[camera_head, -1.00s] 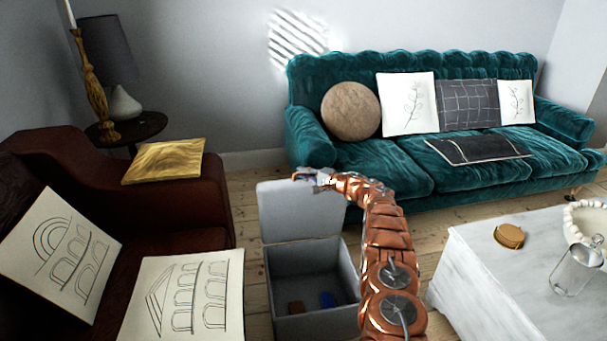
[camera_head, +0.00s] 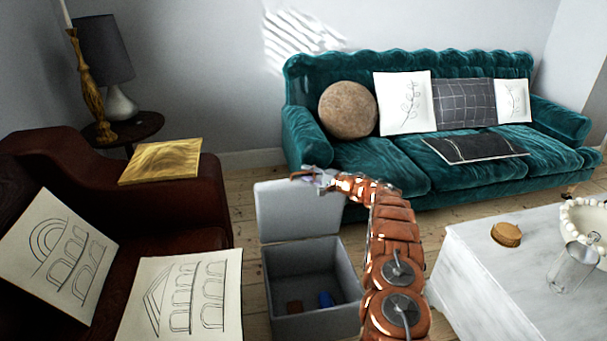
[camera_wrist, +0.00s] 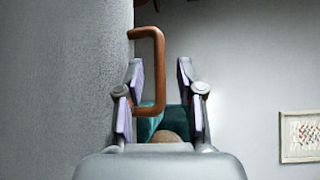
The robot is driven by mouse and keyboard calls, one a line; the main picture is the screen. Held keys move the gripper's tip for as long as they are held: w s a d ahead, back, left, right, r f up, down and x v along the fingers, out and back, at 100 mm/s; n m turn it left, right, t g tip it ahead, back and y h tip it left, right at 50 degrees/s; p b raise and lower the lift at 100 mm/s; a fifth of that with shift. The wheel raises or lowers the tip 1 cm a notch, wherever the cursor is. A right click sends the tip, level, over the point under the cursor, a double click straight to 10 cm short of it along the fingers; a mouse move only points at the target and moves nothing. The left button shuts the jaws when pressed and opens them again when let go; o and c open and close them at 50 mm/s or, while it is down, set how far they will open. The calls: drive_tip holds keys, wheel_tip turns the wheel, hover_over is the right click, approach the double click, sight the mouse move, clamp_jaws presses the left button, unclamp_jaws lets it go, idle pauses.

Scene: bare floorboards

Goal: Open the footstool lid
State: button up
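The footstool (camera_head: 310,322) is a grey box on the floor in the head view. Its lid (camera_head: 297,222) stands raised, about upright, at the back of the box. The inside shows, with a brown item (camera_head: 295,307) and a blue item (camera_head: 326,299) on its bottom. My gripper (camera_head: 308,175) is at the top edge of the lid. In the wrist view, my gripper (camera_wrist: 157,82) has its fingers apart. A brown bar handle (camera_wrist: 160,70) on the grey lid surface (camera_wrist: 60,90) reaches between the fingers, with a gap at the right finger.
A brown armchair (camera_head: 190,222) with drawing cushions stands at the left. A teal sofa (camera_head: 400,185) stands behind the footstool. A white table (camera_head: 490,275) with a glass jar (camera_head: 574,268) is at the right. Floor shows between the footstool and sofa.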

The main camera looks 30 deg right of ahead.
drive_tip(key=v, duration=0.9)
drive_tip(key=shift+w+r, duration=0.1)
idle(0.3)
drive_tip(key=w+r+t+h, duration=0.1)
drive_tip(key=w+r+h, duration=0.25)
drive_tip(key=r, duration=0.35)
drive_tip(key=w+r+h, duration=0.3)
drive_tip(key=r+h, duration=0.1)
drive_tip(key=r, duration=0.3)
drive_tip(key=s+a+r+n+g+h, duration=0.1)
drive_tip(key=s+a+r+g+h, duration=0.25)
drive_tip(key=s+a, duration=0.2)
drive_tip(key=s+a+f+n+g+y, duration=0.15)
drive_tip(key=s+a+n+g, duration=0.55)
drive_tip(key=s, duration=1.3)
drive_tip(key=s+a+f+n+g, duration=0.1)
drive_tip(key=s+a+f+g, duration=0.2)
drive_tip(key=s+a, duration=1.3)
drive_tip(key=s+a+f+n+g+y, duration=0.15)
drive_tip(key=s+a+n+g, duration=0.3)
drive_tip(key=s, duration=2.05)
drive_tip(key=s+a+p+v, duration=0.1)
drive_tip(key=s+p+v, duration=0.1)
drive_tip(key=p+v, duration=1.3)
drive_tip(key=shift+r+m+h, duration=0.4)
drive_tip(key=shift+r+m, duration=0.05)
drive_tip(key=shift+r, duration=0.1)
